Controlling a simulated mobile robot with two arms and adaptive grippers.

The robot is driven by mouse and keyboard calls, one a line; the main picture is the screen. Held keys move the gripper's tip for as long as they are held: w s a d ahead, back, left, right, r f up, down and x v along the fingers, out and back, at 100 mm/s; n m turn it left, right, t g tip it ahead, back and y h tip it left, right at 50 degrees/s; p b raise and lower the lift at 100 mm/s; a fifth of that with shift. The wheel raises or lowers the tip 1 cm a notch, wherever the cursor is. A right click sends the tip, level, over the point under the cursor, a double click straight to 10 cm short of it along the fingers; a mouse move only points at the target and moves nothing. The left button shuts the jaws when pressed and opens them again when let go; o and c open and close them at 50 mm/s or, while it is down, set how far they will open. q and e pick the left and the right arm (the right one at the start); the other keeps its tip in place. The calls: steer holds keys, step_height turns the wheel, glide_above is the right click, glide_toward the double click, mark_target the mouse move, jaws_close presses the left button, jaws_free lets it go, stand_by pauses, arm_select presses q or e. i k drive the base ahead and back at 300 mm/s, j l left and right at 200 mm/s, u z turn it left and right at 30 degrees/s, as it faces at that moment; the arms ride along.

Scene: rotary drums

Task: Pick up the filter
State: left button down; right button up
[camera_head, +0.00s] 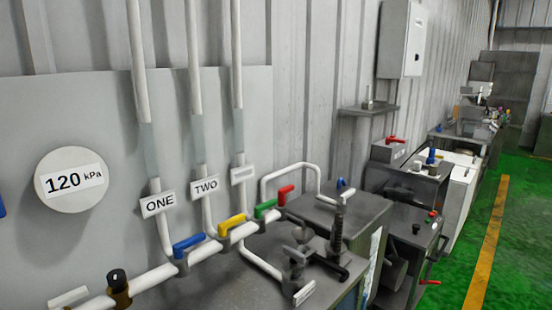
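I cannot pick out a filter with certainty in the head view. A dark fitting with short levers (298,260) stands on the grey bench top, with a small white label at its front. A dark upright ribbed part (337,228) stands just right of it. Neither can be clearly told as a filter. Neither of my grippers shows in this view.
A white pipe carries blue (188,242), yellow (232,225), green (266,208) and red (285,194) valve handles. A round gauge (72,182) reads 120 kPa. Grey machines (408,220) line the wall. The green floor (520,235) at the right is clear.

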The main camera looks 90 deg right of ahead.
mark_target(416, 168)
steer(key=z, duration=3.85)
steer(key=i+l+z, duration=0.2)
steer(key=i+l, duration=0.2)
steer(key=i, duration=0.2)
steer(key=i+l+z, duration=0.2)
steer(key=i+l, duration=0.15)
steer(key=i, duration=0.25)
steer(key=i+l+z, duration=0.2)
steer(key=i, duration=0.4)
steer(key=i+l+z, duration=0.2)
steer(key=i, duration=0.45)
